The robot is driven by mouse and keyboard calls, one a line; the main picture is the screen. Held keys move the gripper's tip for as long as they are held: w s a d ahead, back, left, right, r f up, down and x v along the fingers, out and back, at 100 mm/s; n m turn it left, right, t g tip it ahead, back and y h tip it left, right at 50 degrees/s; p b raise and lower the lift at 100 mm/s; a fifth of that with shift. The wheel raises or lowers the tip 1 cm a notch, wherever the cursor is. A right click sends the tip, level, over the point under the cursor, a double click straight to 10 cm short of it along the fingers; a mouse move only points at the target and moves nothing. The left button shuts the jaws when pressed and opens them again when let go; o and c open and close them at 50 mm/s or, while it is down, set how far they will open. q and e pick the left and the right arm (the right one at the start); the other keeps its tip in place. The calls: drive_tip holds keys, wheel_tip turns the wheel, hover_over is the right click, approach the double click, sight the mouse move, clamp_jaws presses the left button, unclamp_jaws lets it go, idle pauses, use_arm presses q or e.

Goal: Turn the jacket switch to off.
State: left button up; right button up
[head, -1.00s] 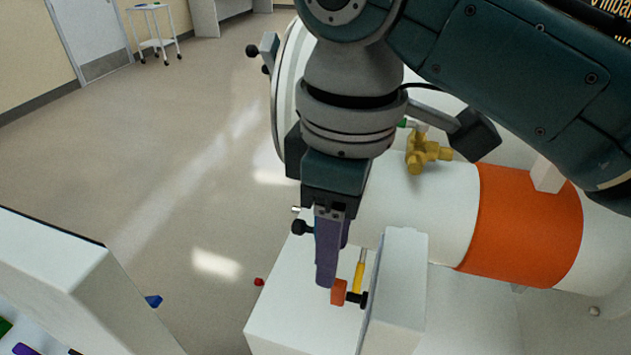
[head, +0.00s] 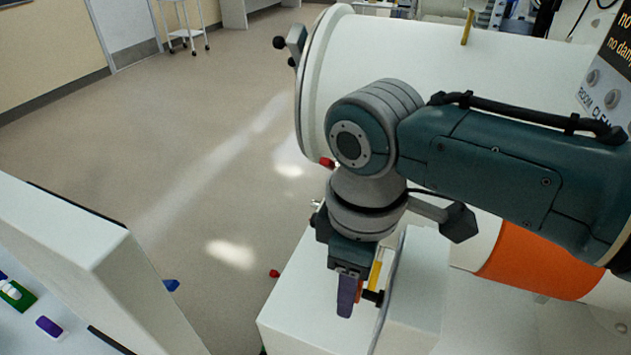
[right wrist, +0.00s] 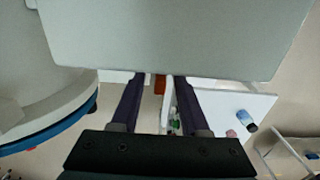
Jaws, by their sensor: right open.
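A small orange-red knob (head: 359,291) on a black shaft (head: 374,297) sticks out from the side of a white box (head: 418,285); it looks like the jacket switch. A yellow bar (head: 375,274) stands just behind it. My right gripper (head: 347,305) points down at the knob, and its near finger partly covers it. In the right wrist view the fingers (right wrist: 158,82) are apart, with the orange-red piece (right wrist: 159,85) showing between them near the tips. I cannot tell whether they touch it. The switch's setting is not readable. My left gripper is not in view.
A white wall-like block (head: 75,225) stands at the left, beside a surface with small coloured items. Open floor (head: 190,170) lies between. A cart (head: 183,25) stands far back.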

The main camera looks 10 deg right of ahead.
clamp_jaws()
idle(0.6)
drive_tip(key=shift+w+f+g+y+b, duration=0.15)
drive_tip(key=shift+g+y+b, duration=0.2)
drive_tip(key=shift+b, duration=0.4)
drive_tip(key=g+y+b, duration=0.1)
drive_tip(key=g+b, duration=0.1)
drive_tip(key=b, duration=0.3)
drive_tip(key=g+y+b, duration=0.1)
drive_tip(key=g+b, duration=0.1)
drive_tip(key=b, duration=0.3)
drive_tip(key=shift+w+d+g+y+b, duration=0.1)
drive_tip(key=shift+d+g+y+b, duration=0.15)
drive_tip(key=shift+y+b, duration=0.1)
